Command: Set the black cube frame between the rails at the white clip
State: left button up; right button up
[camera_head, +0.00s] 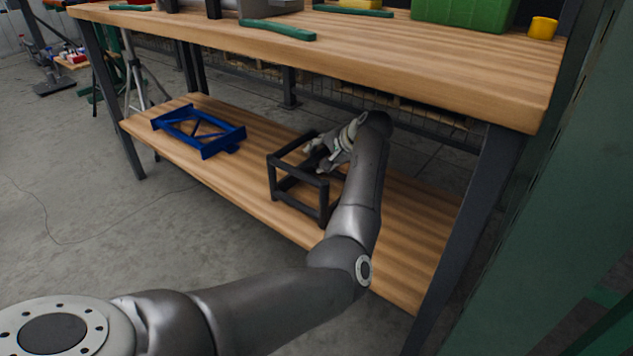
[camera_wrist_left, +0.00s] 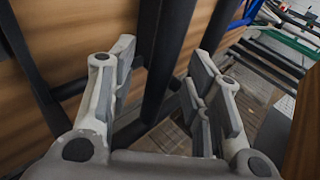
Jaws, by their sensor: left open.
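The black cube frame (camera_head: 298,172) stands on the lower wooden shelf of the workbench, right of a blue frame. My left gripper (camera_head: 315,151) is at the frame's far upper side, and my forearm covers part of its right side. In the left wrist view the gripper (camera_wrist_left: 163,58) is open, with a dark bar of the cube frame (camera_wrist_left: 168,45) running between its fingers. I cannot tell whether either finger touches the bar. My right gripper is not in view. I cannot make out the rails or the white clip.
The blue frame (camera_head: 198,131) lies on the lower shelf (camera_head: 405,222). The workbench top (camera_head: 420,62) hangs over the shelf and carries a green bin (camera_head: 465,12), a yellow cup (camera_head: 542,28) and green-handled items. A bench leg (camera_head: 478,205) stands at the right.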

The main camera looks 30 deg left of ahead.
pick_arm(q)
jog(key=shift+b+x, duration=0.35)
jog(key=shift+x, duration=0.6)
jog(key=shift+c, duration=0.3)
grip_shut()
jog(key=shift+r, duration=0.2)
